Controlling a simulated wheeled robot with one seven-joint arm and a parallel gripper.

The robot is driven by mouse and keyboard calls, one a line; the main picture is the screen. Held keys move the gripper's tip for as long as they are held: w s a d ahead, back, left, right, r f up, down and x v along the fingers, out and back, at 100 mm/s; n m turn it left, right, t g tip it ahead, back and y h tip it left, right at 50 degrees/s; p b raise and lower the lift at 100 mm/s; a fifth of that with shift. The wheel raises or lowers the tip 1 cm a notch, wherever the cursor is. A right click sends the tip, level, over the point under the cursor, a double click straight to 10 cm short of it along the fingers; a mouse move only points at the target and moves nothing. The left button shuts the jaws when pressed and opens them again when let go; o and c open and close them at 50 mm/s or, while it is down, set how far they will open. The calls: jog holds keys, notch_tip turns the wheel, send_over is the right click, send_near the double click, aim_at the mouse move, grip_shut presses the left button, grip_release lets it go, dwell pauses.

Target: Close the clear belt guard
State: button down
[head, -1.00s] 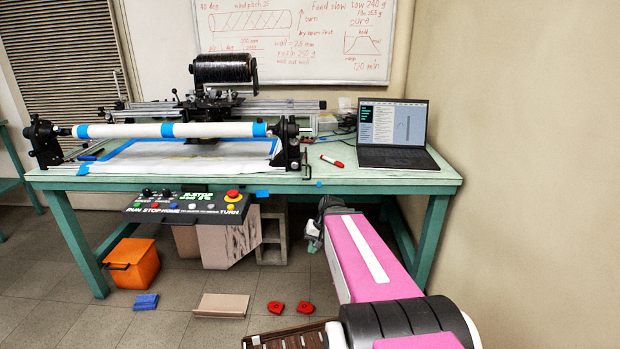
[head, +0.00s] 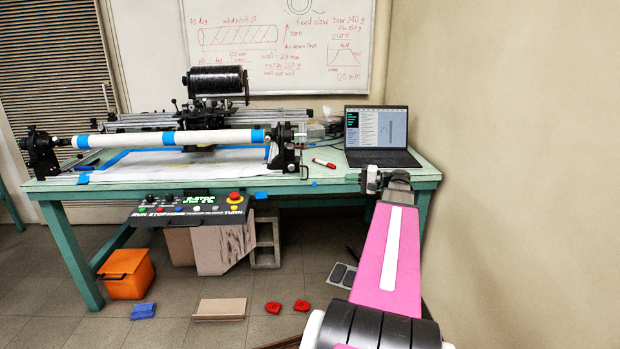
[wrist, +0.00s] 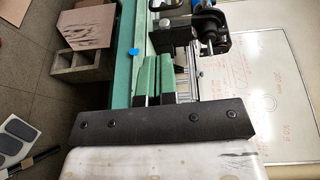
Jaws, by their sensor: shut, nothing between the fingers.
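The winding machine's black drive end (head: 285,148) stands at the right end of the white tube (head: 170,138). I cannot clearly make out the clear belt guard or tell its position. A small dark looped handle (head: 304,172) shows just right of the drive end; I cannot tell whether it belongs to the guard. My gripper (head: 371,181) is at the table's front edge, right of the drive end and apart from it. In the wrist view its two fingers (wrist: 157,60) are together and empty, with the black drive end (wrist: 205,28) beyond them.
The control panel (head: 190,208) hangs from the table's front edge.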

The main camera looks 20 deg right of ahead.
jog(key=x, duration=1.3)
jog(key=shift+w+r, duration=0.2)
jog(key=shift+r, duration=0.2)
jog(key=shift+a, duration=0.2)
